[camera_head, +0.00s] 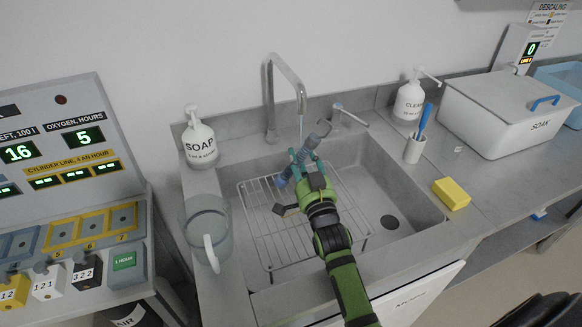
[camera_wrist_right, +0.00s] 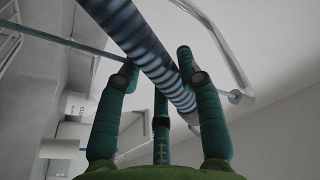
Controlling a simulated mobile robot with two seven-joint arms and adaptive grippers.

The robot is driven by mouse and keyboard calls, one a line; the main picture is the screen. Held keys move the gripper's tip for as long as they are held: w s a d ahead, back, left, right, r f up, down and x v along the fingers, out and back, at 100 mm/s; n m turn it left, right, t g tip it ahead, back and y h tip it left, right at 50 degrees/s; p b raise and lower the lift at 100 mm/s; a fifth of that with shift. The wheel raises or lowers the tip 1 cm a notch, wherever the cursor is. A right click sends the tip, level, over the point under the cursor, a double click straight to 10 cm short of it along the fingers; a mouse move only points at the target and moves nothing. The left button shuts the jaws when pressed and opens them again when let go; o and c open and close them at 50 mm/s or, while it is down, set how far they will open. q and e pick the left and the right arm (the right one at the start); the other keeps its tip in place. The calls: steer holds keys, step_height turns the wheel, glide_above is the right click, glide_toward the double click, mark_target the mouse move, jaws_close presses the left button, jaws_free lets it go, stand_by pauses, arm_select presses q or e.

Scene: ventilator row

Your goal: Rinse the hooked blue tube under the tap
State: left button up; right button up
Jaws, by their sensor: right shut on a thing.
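The blue tube (camera_head: 317,138) is ribbed and grey-blue. My right gripper (camera_head: 306,166) is shut on it and holds it tilted above the sink (camera_head: 415,200), under the tap (camera_head: 290,72). A thin pale line, seemingly water, drops from the spout to the tube. In the wrist view the tube (camera_wrist_right: 150,55) runs slantwise between the fingers of my right gripper (camera_wrist_right: 157,75). The fingers hide part of the tube, and I cannot make out its hook clearly. My left gripper is not in view.
A wire rack (camera_head: 262,235) lies in the sink. A soap bottle (camera_head: 200,140) and a clear jug (camera_head: 207,228) stand left. A tap lever (camera_head: 348,115), cleaner bottle (camera_head: 409,100), brush cup (camera_head: 414,150), yellow sponge (camera_head: 452,193) and soak box (camera_head: 500,115) are right.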

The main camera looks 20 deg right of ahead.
steer(key=shift+d, duration=0.4)
steer(key=shift+a, duration=0.15)
steer(key=shift+a, duration=0.5)
steer(key=shift+d, duration=0.15)
steer(key=shift+d+p, duration=0.35)
steer(key=shift+d, duration=0.15)
